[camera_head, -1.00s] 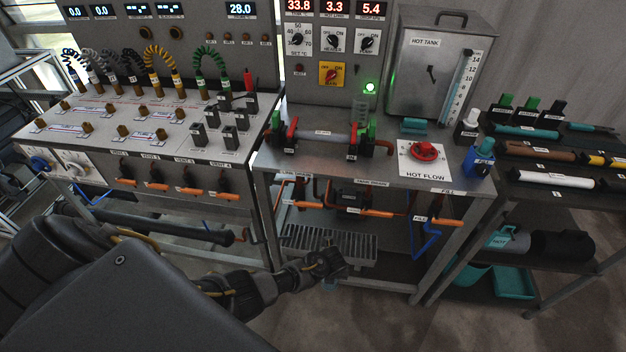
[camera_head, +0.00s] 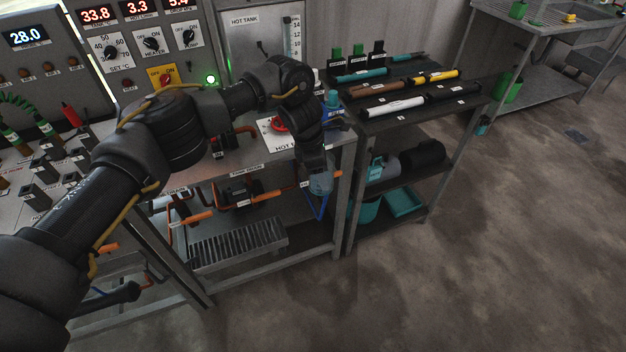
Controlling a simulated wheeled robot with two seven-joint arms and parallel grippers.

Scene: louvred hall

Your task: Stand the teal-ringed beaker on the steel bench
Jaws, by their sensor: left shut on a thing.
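My left gripper (camera_head: 316,165) points down and is shut on a clear, bluish beaker (camera_head: 321,184). The gripper covers the beaker's upper part, and I cannot make out the teal ring. The beaker hangs roughly upright in the air by the right front corner of the hot-tank rig. A steel bench (camera_head: 545,22) with a perforated top and a sink stands at the far upper right, well away from the beaker. My right gripper is not in view.
A dark shelf rack (camera_head: 425,115) with coloured tubes on top and teal bins (camera_head: 404,202) below stands just right of the beaker. The hot-tank rig (camera_head: 275,165) is behind my arm. Open grey floor (camera_head: 480,260) lies at the right.

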